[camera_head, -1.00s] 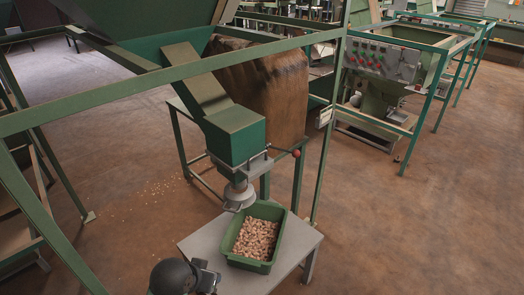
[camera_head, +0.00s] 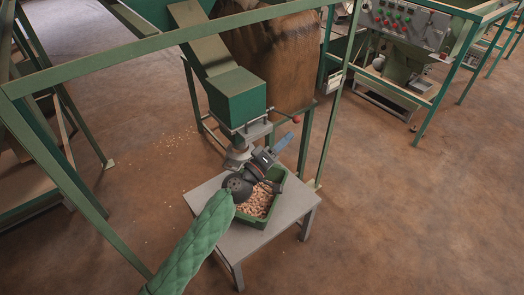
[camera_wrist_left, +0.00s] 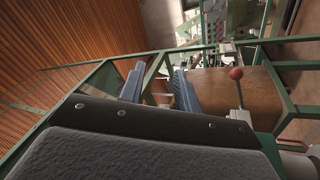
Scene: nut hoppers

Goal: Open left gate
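The green hopper chute (camera_head: 237,97) ends in a grey metal gate and spout above a green tray of nuts (camera_head: 258,222). A lever with a red ball knob (camera_head: 297,119) sticks out to the right of the gate. My left gripper (camera_head: 284,144) is above the tray, just below and beside the knob. In the left wrist view its two blue-grey fingers (camera_wrist_left: 159,74) are apart with nothing between them. There the red knob (camera_wrist_left: 236,73) on its upright-looking rod is right of both fingers, outside them. My right gripper is not seen.
The tray stands on a small grey table (camera_head: 226,240). A green frame bar (camera_head: 160,42) crosses in front of the hopper, with a post to the right of the lever. A brown sack (camera_head: 275,65) is behind. Open floor lies to the right.

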